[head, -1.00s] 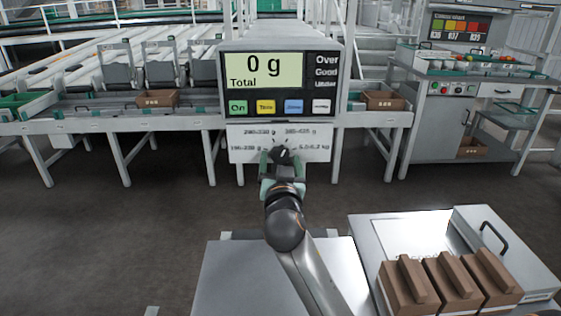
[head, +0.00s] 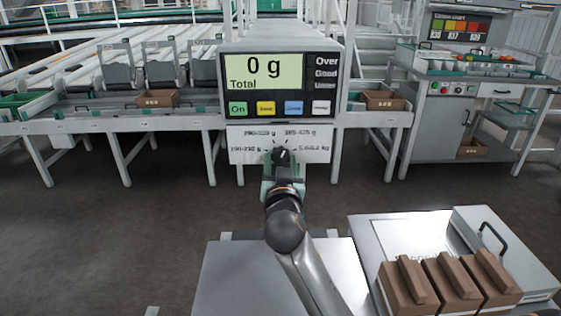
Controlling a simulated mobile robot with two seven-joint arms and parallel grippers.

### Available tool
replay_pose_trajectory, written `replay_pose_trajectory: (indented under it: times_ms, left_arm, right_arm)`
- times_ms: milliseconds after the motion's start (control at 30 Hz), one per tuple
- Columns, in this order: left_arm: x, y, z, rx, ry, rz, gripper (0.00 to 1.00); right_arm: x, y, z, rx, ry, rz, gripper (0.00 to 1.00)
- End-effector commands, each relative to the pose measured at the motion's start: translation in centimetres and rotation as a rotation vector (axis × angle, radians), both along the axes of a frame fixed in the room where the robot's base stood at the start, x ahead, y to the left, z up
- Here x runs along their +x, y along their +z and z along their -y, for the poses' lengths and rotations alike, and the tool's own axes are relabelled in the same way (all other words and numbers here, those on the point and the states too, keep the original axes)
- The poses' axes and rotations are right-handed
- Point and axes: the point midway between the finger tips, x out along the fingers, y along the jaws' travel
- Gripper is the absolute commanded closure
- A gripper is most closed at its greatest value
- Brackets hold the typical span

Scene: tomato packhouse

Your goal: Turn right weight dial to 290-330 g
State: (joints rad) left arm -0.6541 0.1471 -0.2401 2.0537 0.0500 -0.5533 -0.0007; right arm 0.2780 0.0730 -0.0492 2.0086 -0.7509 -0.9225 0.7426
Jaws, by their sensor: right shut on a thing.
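The weight dial (head: 282,155) is a dark knob on a white label plate (head: 240,150) below the scale display (head: 264,70). The plate's labels read about 290-330 g at upper left and 385-425 g at upper right, with 190-230 g at lower left and a kg range at lower right; the print is blurred. The display reads 0 g, Total. My right gripper (head: 282,163) is shut on the dial from the front and partly hides it. The dial's pointer is too small to read surely. My left gripper is out of view.
Coloured buttons (head: 266,108) sit under the display. Several brown cartons (head: 407,287) stand at the lower right, near a white box with a black handle (head: 493,237). A grey work surface (head: 232,280) lies below my right arm. Conveyor stations line the back.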

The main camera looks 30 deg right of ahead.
Motion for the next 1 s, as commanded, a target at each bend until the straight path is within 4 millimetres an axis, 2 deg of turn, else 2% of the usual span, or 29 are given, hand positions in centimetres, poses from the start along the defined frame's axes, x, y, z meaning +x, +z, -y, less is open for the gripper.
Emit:
replay_pose_trajectory:
  times_ms: [733, 1000]
  left_arm:
    - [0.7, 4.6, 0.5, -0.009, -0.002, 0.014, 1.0]
    - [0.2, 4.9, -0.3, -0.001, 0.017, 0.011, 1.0]
  right_arm:
    - [-0.1, 0.3, 0.1, -0.5, 0.0, -0.306, 1.0]
    - [-0.1, 0.3, 0.2, -0.635, -0.001, -0.387, 1.0]
